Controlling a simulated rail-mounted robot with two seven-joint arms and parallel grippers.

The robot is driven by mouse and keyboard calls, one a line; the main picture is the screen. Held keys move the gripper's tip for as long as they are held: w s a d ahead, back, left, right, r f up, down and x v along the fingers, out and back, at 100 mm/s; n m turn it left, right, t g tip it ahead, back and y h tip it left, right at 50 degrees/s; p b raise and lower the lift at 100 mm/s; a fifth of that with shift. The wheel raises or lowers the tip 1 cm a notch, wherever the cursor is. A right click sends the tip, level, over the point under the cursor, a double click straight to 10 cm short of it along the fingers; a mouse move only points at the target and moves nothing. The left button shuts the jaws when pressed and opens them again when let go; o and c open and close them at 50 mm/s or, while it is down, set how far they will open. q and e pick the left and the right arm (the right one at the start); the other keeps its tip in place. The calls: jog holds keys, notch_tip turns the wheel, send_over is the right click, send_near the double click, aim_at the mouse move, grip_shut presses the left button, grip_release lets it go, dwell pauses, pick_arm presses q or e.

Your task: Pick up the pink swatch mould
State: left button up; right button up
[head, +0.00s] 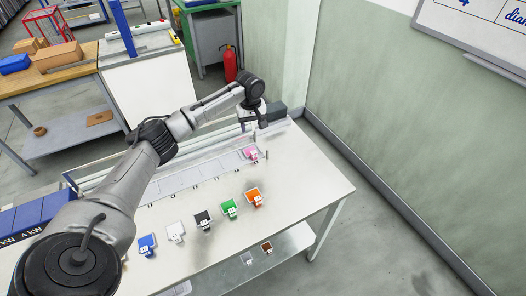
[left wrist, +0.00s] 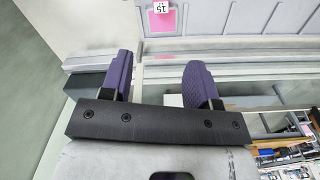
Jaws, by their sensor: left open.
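The pink swatch mould (head: 251,153) sits at the right end of a pale slotted strip along the back of the white table. My right gripper is in neither view.
Blue, white, black, green and orange swatches (head: 254,197) stand in a row on the table's front part. Two small pieces lie on the shelf (head: 280,255) below. A green wall (head: 350,110) rises beyond the table's right end.

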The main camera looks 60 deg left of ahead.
pick_arm(q)
notch_tip(320, 180, down, 9)
jog(key=n+b, duration=0.1)
jog(key=n, duration=0.1)
jog(key=shift+r+n, duration=0.15)
jog(key=shift+n, duration=0.25)
jog(key=shift+s+f+b, duration=0.1)
jog(key=shift+f+b, duration=0.75)
jog(key=shift+f, duration=1.75)
jog(key=c, duration=1)
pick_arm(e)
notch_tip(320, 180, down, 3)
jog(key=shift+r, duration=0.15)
